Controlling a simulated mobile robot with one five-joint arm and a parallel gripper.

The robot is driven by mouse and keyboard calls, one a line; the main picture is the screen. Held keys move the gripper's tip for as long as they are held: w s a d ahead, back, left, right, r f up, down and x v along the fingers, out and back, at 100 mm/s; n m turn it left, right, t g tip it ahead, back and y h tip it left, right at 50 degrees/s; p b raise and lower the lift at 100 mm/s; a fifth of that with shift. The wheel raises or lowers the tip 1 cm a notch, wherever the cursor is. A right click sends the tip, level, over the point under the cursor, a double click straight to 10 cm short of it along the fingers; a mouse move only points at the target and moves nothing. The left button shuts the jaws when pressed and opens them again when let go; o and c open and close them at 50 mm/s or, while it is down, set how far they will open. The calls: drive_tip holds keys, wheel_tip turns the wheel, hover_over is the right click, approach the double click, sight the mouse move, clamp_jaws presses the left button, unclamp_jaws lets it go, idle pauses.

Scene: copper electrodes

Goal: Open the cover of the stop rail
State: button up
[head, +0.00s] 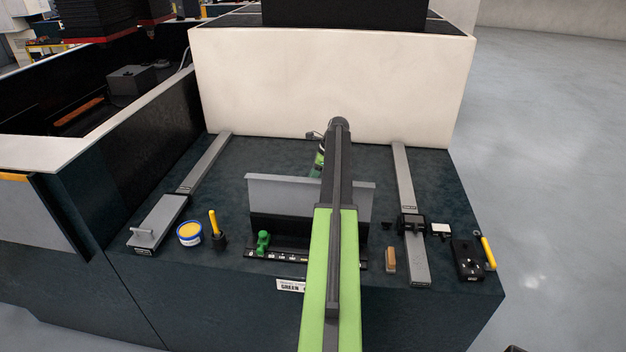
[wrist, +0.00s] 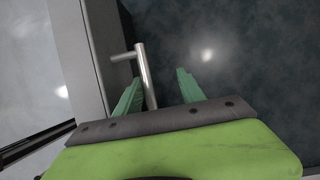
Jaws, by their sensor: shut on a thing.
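The stop rail (head: 290,256) is a dark strip with pale marks near the bench's front edge, and a green stop (head: 263,243) stands on its left part. The cover (head: 282,190), a grey panel with a dark lower face, stands raised behind the strip. My arm crosses its right half. My gripper (wrist: 157,88) is behind the cover, mostly hidden by my arm in the head view. In the wrist view its green fingers lie on either side of a metal bar handle (wrist: 146,75), which joins a grey panel at left.
A pale block wall (head: 320,85) closes off the back. Grey rails (head: 205,165) (head: 403,180) flank the bench. A yellow-topped tub (head: 190,233), a yellow-handled tool (head: 214,228), a brown block (head: 390,260) and a black box (head: 468,260) stand near the front. Bare bench lies behind the cover.

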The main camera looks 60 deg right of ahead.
drive_tip(key=p+v, duration=0.6)
drive_tip(key=v, duration=0.1)
drive_tip(key=shift+s+d+r, duration=0.1)
